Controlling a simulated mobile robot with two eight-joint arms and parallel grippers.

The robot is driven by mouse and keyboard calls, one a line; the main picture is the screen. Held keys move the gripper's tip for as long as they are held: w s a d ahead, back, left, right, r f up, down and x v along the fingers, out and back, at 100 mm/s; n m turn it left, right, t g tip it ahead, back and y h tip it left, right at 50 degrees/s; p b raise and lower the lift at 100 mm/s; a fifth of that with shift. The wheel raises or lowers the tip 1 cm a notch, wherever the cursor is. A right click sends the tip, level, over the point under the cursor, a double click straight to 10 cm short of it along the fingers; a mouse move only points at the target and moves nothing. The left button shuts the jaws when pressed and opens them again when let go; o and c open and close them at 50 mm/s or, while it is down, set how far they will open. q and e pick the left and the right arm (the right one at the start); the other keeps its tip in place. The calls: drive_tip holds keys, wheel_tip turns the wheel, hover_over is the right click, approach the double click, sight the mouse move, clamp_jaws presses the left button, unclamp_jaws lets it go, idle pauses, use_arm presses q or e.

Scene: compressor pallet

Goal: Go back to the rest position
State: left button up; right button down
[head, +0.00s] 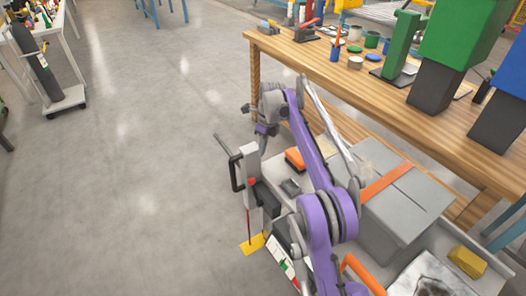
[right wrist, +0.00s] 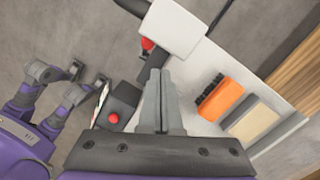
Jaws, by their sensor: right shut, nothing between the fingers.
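My right arm reaches up through the middle of the head view. Its gripper (head: 264,130) is small there, left of the wooden workbench and above the grey cart top. In the right wrist view the two grey fingers (right wrist: 160,76) are together and empty, over the cart's equipment. I cannot make out my left gripper in either view.
The wooden workbench (head: 350,75) carries green and blue equipment and small pots. An orange brush (right wrist: 225,98) lies on the light cart top (right wrist: 199,125). A grey case (head: 408,205) is right of my arm.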

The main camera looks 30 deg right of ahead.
idle(0.3)
drive_tip(key=s+a+r+n+t+h, duration=0.1)
drive_tip(key=s+a+r+n, duration=0.2)
drive_tip(key=s+a+n, duration=0.4)
drive_tip(key=s+a+r+n+t, duration=0.1)
drive_tip(key=s+a+r+n, duration=0.25)
drive_tip(key=s+n, duration=0.55)
drive_tip(key=s+a+f+n+t, duration=0.15)
drive_tip(key=s+f+n, duration=0.25)
drive_tip(key=s, duration=0.4)
drive_tip(key=s+a+f+n, duration=0.25)
drive_tip(key=s+n, duration=0.25)
drive_tip(key=s, duration=0.3)
drive_tip(key=s+a+f+n, duration=0.2)
drive_tip(key=s+f+n, duration=0.25)
drive_tip(key=s, duration=0.35)
use_arm(q)
wheel_tip(320, 180, up, 19)
drive_tip(key=w+p, duration=0.2)
drive_tip(key=p, duration=1.4)
drive_tip(key=shift+f+t+p, duration=0.15)
drive_tip(key=shift+t+p, duration=0.15)
drive_tip(key=shift+t, duration=0.1)
use_arm(e)
wheel_tip(320, 180, up, 18)
drive_tip(key=w+t, duration=0.1)
drive_tip(key=w, duration=0.1)
drive_tip(key=shift+w+d+r, duration=0.15)
drive_tip(key=shift+r, duration=0.05)
